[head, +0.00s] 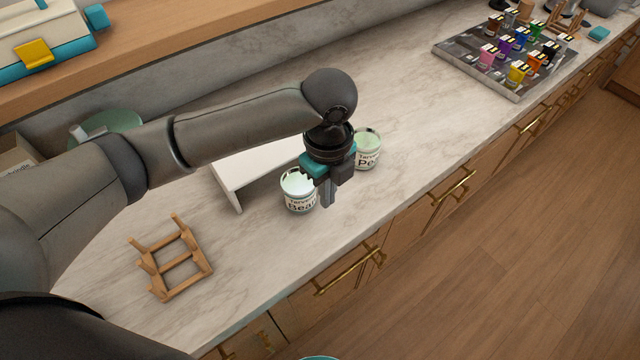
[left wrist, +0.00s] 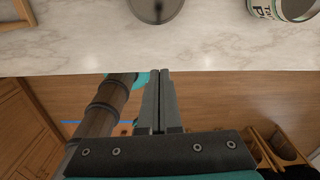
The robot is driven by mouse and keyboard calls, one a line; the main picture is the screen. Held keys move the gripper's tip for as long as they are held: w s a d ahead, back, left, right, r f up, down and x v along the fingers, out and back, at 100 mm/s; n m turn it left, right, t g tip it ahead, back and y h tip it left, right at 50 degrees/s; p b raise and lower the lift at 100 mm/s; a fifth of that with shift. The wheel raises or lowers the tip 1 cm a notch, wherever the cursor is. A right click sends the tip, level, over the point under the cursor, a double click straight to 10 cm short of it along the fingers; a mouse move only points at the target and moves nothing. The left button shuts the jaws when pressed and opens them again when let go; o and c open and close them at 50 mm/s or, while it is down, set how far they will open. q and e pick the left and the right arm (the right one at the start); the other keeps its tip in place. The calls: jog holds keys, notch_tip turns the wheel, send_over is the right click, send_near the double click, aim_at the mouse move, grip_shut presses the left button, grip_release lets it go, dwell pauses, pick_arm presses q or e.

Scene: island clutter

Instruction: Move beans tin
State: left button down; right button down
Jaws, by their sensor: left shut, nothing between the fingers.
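The beans tin (head: 298,196) stands upright on the marble counter, a white tin with dark lettering, its right side partly hidden by my left gripper in the head view. My left gripper (head: 328,203) points down just right of it, toward the counter's front edge. Its fingers are shut and empty, with their tips (left wrist: 157,73) together in the left wrist view. A grey tin top (left wrist: 157,8), likely the beans tin, is cut off by that view's upper edge. A teal part (head: 320,357) at the head view's bottom edge may belong to my right gripper; its fingers do not show.
A peas tin (head: 367,150) stands close behind my left gripper. A white low stand (head: 235,180) is behind the beans tin, and a wooden rack (head: 175,265) is to the left. A tray of small jars (head: 465,65) sits far right; counter before it is clear.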

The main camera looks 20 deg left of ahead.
aim_at(290, 185)
pick_arm(q)
jog(key=f, duration=0.6)
jog(key=f+b, duration=0.1)
jog(key=f, duration=0.3)
jog(key=shift+a, duration=0.25)
jog(key=shift+w+a+r, duration=0.25)
jog(key=shift+w+a, duration=0.5)
jog(key=shift+a, duration=0.3)
jog(key=shift+w+a, duration=0.35)
jog(key=shift+a, duration=0.1)
jog(key=w+a, duration=0.1)
jog(key=a, duration=0.1)
jog(key=w+a, duration=0.3)
jog(key=a, duration=0.1)
jog(key=shift+w+a, duration=0.1)
jog(key=shift+w, duration=0.05)
